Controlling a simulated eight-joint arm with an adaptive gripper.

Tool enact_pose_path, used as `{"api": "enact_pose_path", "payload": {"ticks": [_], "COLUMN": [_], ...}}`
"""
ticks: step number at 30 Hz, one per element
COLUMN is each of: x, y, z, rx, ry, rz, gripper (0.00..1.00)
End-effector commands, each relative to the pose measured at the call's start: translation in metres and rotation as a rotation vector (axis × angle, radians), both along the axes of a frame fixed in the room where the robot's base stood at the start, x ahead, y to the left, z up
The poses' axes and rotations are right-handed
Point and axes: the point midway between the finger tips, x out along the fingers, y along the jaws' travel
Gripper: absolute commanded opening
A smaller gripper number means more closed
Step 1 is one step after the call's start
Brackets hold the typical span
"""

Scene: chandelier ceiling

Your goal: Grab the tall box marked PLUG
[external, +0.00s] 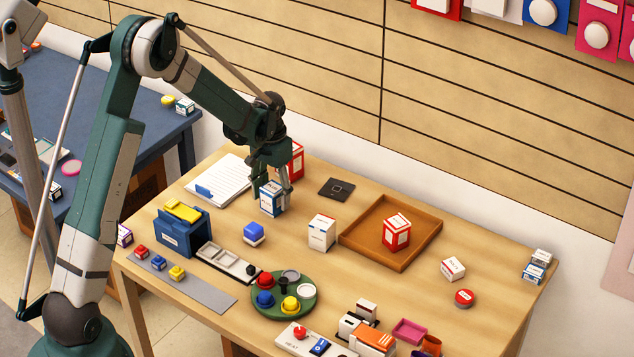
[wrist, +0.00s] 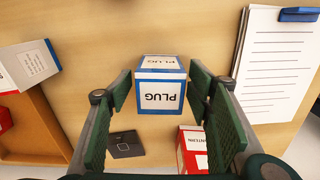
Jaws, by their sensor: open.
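The tall box marked PLUG (wrist: 160,93) is white with blue edges and stands between my gripper's two green fingers in the wrist view, with its lettering upside down. In the external view the PLUG box (external: 271,200) stands upright on the table below my gripper. My gripper (wrist: 162,92) is open, with a visible gap between each finger and the box. In the external view my gripper (external: 272,183) points down at the box, and its fingers partly overlap it.
A red and white box (external: 296,160) stands close behind my gripper; its label reads as LANTERN in the wrist view (wrist: 190,150). A clipboard (external: 220,181) lies to the left. A dark flat square (external: 336,189), a white box (external: 321,232) and a wooden tray (external: 432,226) are to the right.

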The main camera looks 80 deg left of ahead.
Motion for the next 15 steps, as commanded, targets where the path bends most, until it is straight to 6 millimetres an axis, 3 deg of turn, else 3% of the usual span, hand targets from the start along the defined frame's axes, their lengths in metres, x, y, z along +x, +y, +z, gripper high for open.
{"api": "enact_pose_path", "payload": {"ticks": [15], "x": [0.0], "y": [0.0], "z": [0.0001], "rx": [0.0], "ry": [0.0], "rz": [0.0], "gripper": [0.48]}}
